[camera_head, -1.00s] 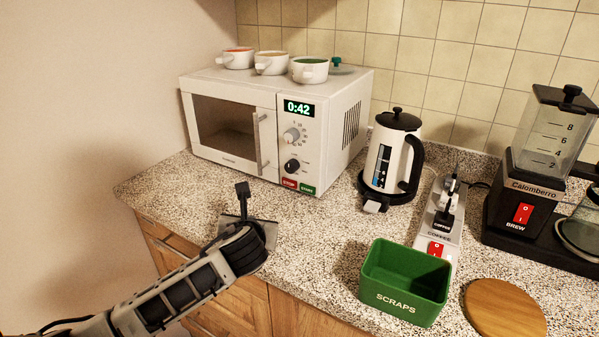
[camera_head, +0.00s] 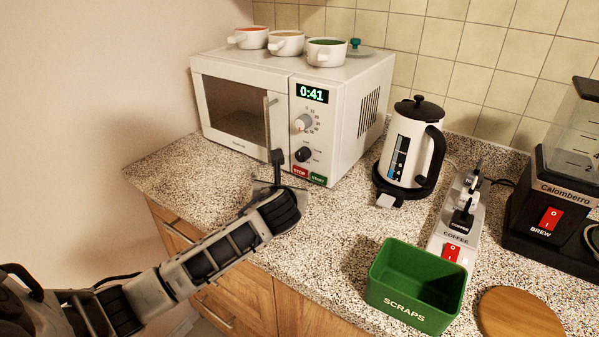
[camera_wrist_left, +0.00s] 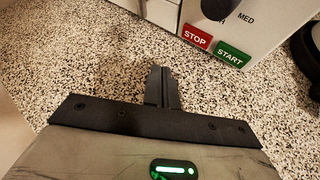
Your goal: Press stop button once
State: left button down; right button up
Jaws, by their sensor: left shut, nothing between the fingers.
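The white microwave (camera_head: 345,125) stands at the back left of the counter with its door shut. Its display (camera_head: 312,93) reads 0:41. The red stop button (camera_head: 300,171) is low on the control panel, left of the green start button (camera_head: 318,179). In the left wrist view the stop button (camera_wrist_left: 197,37) and start button (camera_wrist_left: 231,55) are above and right of the fingers. My left gripper (camera_head: 277,160) is shut and empty, in front of the microwave and apart from the button; its fingers also show in the left wrist view (camera_wrist_left: 161,88). My right gripper is not in view.
A kettle (camera_head: 409,145) stands right of the microwave. Several small pots (camera_head: 287,43) sit on the microwave.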

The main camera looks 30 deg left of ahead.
aim_at(296, 173)
pick_arm(q)
jog(key=shift+w+d, duration=0.2)
jog(key=shift+w, duration=2.7)
jog(key=shift+w+d, duration=0.1)
jog(key=shift+w, duration=0.3)
dwell(0.6)
jog(key=shift+s, duration=0.85)
jog(key=shift+s, duration=0.15)
jog(key=shift+s+a, duration=0.15)
jog(key=shift+s, duration=1.05)
jog(key=shift+s+a, duration=0.15)
jog(key=shift+s, duration=1)
